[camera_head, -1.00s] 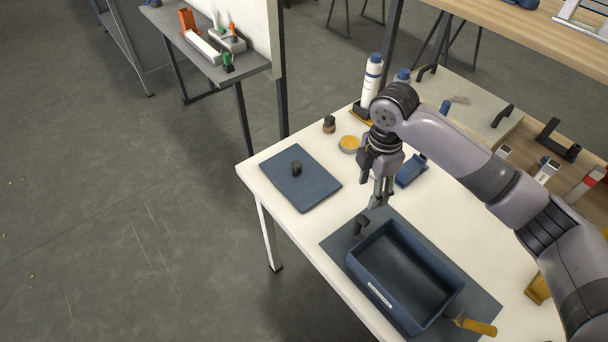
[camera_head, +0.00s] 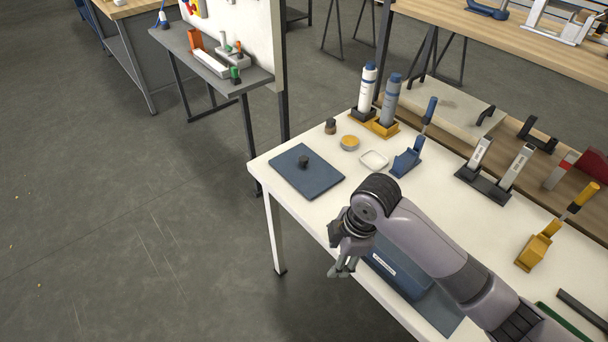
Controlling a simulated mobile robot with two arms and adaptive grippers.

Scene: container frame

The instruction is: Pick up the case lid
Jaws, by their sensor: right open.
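The case lid (camera_head: 306,181) is a flat dark blue panel with a small black knob (camera_head: 304,161) on top. It lies on the white table near its far left corner. My right gripper (camera_head: 341,271) is open and empty, pointing down at the table's left edge, apart from the lid and nearer to me. The open blue case (camera_head: 399,268) stands on a dark mat (camera_head: 443,312), mostly hidden behind my right arm. My left gripper is not in view.
Behind the lid stand a small dark knob-like piece (camera_head: 330,126), a yellow round tin (camera_head: 349,143) and a white dish (camera_head: 374,160). Two bottles (camera_head: 368,88) (camera_head: 390,99) stand farther back. A blue holder (camera_head: 406,162) is to the right. The table surface (camera_head: 345,198) just in front of the lid is clear.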

